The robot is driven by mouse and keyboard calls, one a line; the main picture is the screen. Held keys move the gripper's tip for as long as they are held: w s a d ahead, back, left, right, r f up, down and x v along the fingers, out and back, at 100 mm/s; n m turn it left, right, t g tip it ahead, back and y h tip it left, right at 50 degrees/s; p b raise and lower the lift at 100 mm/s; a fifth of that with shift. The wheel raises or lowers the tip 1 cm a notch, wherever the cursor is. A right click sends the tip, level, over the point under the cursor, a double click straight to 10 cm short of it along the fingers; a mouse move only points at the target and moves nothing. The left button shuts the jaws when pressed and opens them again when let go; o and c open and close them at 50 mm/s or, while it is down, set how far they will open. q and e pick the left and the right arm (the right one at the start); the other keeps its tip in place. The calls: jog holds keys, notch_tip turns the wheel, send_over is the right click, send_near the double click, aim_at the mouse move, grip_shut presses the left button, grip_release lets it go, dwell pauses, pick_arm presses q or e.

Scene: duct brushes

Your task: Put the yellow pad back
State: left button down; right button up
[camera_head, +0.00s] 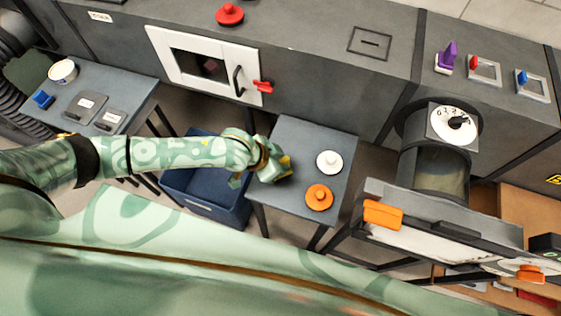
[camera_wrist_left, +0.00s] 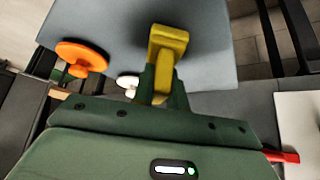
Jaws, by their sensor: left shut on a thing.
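My left gripper (camera_head: 280,168) is over the left part of a small grey table (camera_head: 310,141). In the left wrist view its dark green fingers (camera_wrist_left: 163,84) are shut on the yellow pad (camera_wrist_left: 170,42), a block with a wider top end. The pad shows in front of the grey tabletop; whether it touches the top I cannot tell. In the head view only a little yellow (camera_head: 286,160) shows at the fingertips. My right gripper is not in view.
A white knob-topped disc (camera_head: 329,162) and an orange one (camera_head: 319,197) stand on the same table, right of the gripper. A blue bin (camera_head: 205,190) is below my left arm. A grey duct with a white hatch (camera_head: 205,64) and red latch (camera_head: 263,87) runs behind.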

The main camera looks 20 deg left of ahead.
pick_arm(q)
jog(key=shift+f, duration=0.15)
jog(key=c, duration=1.4)
grip_release()
jog(key=shift+a+r, duration=0.1)
jog(key=shift+r, duration=0.2)
jog(key=p+v, duration=0.4)
jog(key=v, duration=0.7)
jog(key=shift+s+r+p, duration=0.2)
jog(key=shift+r+p, duration=0.1)
jog(key=shift+p, duration=0.05)
jog(key=shift+a, duration=0.1)
